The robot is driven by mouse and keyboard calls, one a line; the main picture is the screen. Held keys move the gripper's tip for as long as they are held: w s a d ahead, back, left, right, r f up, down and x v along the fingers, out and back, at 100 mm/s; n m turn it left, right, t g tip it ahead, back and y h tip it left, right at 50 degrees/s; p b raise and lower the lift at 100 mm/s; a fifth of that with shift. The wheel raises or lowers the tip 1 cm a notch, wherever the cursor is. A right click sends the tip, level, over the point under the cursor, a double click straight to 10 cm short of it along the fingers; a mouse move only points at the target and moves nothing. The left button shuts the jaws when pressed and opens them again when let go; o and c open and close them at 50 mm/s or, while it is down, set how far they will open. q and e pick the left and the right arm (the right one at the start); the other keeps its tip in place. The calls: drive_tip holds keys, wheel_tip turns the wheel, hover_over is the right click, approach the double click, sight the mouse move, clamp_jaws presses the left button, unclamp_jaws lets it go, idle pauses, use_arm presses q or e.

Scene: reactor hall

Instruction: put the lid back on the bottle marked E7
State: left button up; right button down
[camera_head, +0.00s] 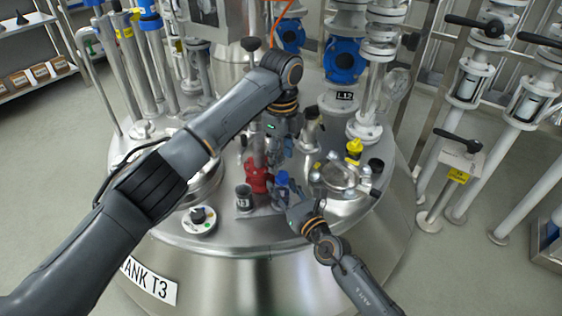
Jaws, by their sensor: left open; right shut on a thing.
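My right gripper (286,191) is low over the tank top, shut on a small blue piece (282,178) that looks like a lid. The fingers partly hide what is under it. My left gripper (282,152) is open and higher up, just behind the blue piece, and appears empty. A small dark bottle (244,198) with a pale label stands upright on the tank top, left of the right gripper. Its marking is too small to read, so I cannot tell whether it is E7.
A red fitting (258,178) stands between the dark bottle and the blue piece. A round clamped hatch (341,178), a yellow-topped item (354,149) and a dark cap (376,165) are to the right. A dial (198,219) is at front left. Pipes crowd the back.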

use_arm(q)
drive_tip(key=shift+c, duration=0.4)
drive_tip(key=n, duration=0.3)
drive_tip(key=shift+r+n, duration=0.15)
drive_tip(key=shift+n, duration=0.25)
drive_tip(key=n, duration=0.5)
drive_tip(key=shift+r+n, duration=0.2)
drive_tip(key=shift+n, duration=0.2)
drive_tip(key=n, duration=0.5)
drive_tip(key=shift+r+n, duration=0.25)
drive_tip(key=shift+n, duration=0.15)
drive_tip(key=n, duration=0.3)
drive_tip(key=shift+r+n, duration=0.15)
drive_tip(key=shift+n, duration=0.15)
drive_tip(key=n, duration=0.5)
drive_tip(key=shift+d+r+n, duration=0.1)
drive_tip(key=shift+r+n, duration=0.15)
drive_tip(key=shift+n, duration=0.15)
drive_tip(key=n, duration=0.4)
drive_tip(key=shift+r, duration=0.15)
drive_tip(key=n, duration=0.5)
drive_tip(key=shift+r+n, duration=0.25)
drive_tip(key=shift+n, duration=0.05)
drive_tip(key=n, duration=0.5)
drive_tip(key=shift+r, duration=0.2)
